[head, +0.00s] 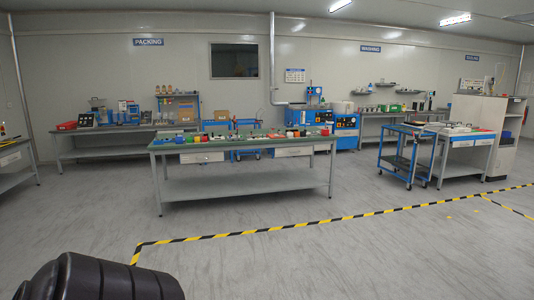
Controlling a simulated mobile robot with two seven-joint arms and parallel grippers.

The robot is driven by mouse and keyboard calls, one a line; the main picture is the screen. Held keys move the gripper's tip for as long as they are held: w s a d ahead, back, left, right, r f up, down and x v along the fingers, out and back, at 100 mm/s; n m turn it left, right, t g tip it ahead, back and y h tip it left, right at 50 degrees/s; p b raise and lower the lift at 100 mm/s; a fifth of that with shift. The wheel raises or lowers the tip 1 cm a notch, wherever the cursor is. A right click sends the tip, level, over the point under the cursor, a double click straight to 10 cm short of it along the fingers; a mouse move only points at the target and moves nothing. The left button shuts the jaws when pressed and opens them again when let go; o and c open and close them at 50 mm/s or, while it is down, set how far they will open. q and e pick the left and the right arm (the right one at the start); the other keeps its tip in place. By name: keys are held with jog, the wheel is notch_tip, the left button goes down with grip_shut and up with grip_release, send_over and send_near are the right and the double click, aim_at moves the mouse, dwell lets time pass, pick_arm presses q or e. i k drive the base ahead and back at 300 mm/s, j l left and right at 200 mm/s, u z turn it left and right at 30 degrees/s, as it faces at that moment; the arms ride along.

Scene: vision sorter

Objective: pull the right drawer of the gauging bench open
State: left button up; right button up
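A long bench (250,186) with a green top stands in the middle of the head view, some way off across the floor. It has two pale drawer fronts under its top, a left drawer (202,157) and a right drawer (293,151). Both look shut. No readable label marks this bench as the gauging bench, but it is the one clearly showing a left and a right drawer. Neither of my grippers is in view.
A blue cart (404,157) stands right of the bench, beside another table (470,140). Yellow-black floor tape (300,223) crosses the open grey floor before the bench. A packing table (110,131) stands behind left. A dark ribbed shape (95,280) fills the bottom left corner.

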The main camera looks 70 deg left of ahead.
aim_at(304, 150)
jog(key=u, duration=2)
jog(key=i, duration=6.1)
jog(key=i+j, duration=0.2)
jog(key=i, duration=0.15)
jog(key=i+j, duration=0.15)
jog(key=i, duration=0.25)
jog(key=i+j, duration=0.2)
jog(key=i, duration=0.15)
